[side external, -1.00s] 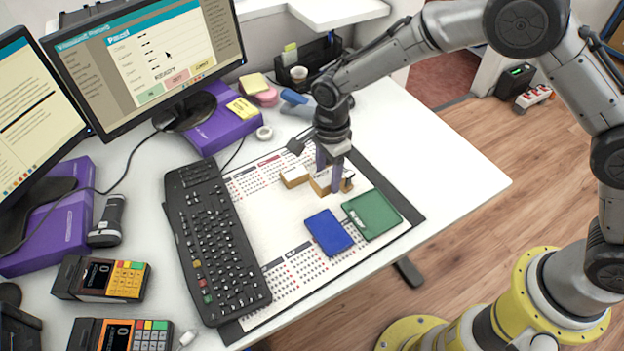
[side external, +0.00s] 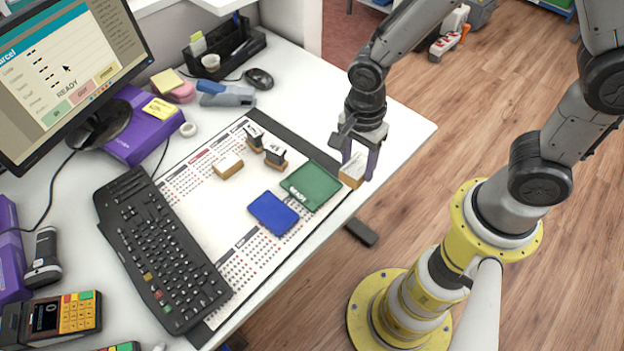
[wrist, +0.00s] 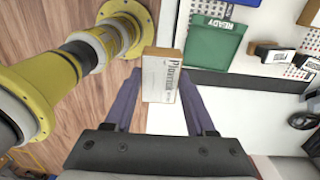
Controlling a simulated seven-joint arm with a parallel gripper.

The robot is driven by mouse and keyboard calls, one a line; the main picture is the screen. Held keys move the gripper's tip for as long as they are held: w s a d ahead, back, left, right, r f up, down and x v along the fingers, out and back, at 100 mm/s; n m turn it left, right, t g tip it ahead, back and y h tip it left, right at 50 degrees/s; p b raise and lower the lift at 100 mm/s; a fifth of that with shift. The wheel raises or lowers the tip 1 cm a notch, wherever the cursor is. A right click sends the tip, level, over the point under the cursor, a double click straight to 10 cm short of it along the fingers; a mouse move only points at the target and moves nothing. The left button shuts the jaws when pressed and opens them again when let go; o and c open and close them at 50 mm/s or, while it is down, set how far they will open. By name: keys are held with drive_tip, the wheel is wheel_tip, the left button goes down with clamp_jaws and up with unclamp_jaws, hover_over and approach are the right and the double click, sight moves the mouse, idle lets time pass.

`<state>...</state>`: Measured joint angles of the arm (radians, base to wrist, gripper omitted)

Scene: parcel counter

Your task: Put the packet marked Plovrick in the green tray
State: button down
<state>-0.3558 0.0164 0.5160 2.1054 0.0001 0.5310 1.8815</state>
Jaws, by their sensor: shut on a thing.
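My gripper (side external: 361,158) is shut on a small white and brown packet (side external: 352,170), held to the right of the green tray near the counter's edge. In the wrist view the packet (wrist: 160,82) sits between the fingertips of my gripper (wrist: 161,76). Its printed face shows dark lettering that looks like Plovrick, small and at an angle. The green tray (side external: 312,187) lies on the desk mat, marked READY, with nothing in it. It also shows in the wrist view (wrist: 212,45), beyond the packet and to its right.
A blue tray (side external: 273,213) lies beside the green one. A black keyboard (side external: 163,248) lies to the left. The white counter right of the mat is clear; its edge drops to a wooden floor.

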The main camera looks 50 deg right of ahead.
drive_tip(key=s+d, duration=0.2)
drive_tip(key=s, duration=0.1)
hover_over(314, 183)
drive_tip(key=s, duration=0.1)
drive_tip(key=shift+m, duration=0.4)
wheel_tip(314, 183, down, 7)
drive_tip(key=shift+d+f, duration=0.15)
drive_tip(key=shift+f, duration=0.05)
drive_tip(key=shift+w+f, duration=0.45)
drive_tip(key=shift+f, duration=0.15)
drive_tip(key=shift+w+f, duration=0.1)
drive_tip(key=shift+f, duration=1.5)
drive_tip(key=shift+f, duration=0.1)
drive_tip(key=shift+c, duration=1.2)
unclamp_jaws()
